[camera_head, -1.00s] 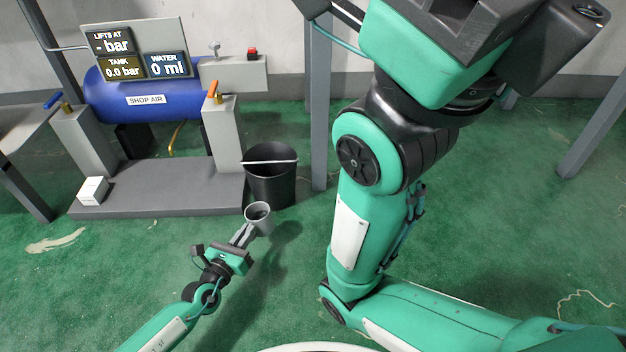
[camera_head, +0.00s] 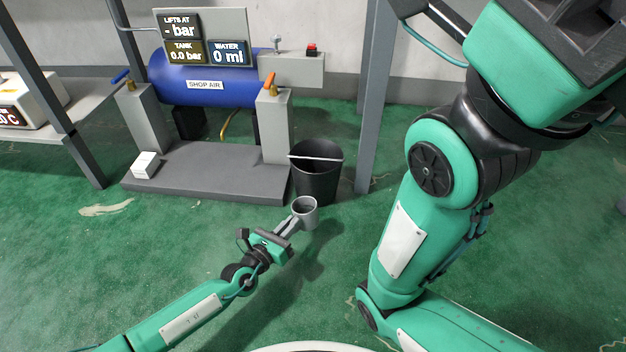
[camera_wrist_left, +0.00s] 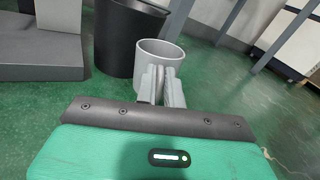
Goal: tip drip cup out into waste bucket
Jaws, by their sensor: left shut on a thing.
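The drip cup (camera_head: 309,217) is a small grey cup, upright with its open top facing up. My left gripper (camera_head: 293,222) is shut on its near side and holds it above the green floor. In the left wrist view the cup (camera_wrist_left: 164,63) stands just beyond my two closed fingers (camera_wrist_left: 160,84). The waste bucket (camera_head: 316,182) is black with a pale bar across its rim, just behind the cup in the head view. In the left wrist view the bucket (camera_wrist_left: 113,38) is behind and left of the cup. My right gripper is not in view.
A grey platform (camera_head: 205,176) with the blue shop air tank (camera_head: 205,85) stands left of the bucket. A grey post (camera_head: 374,110) rises right of the bucket. A white box (camera_head: 145,164) sits on the platform's left end. Open green floor lies in front.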

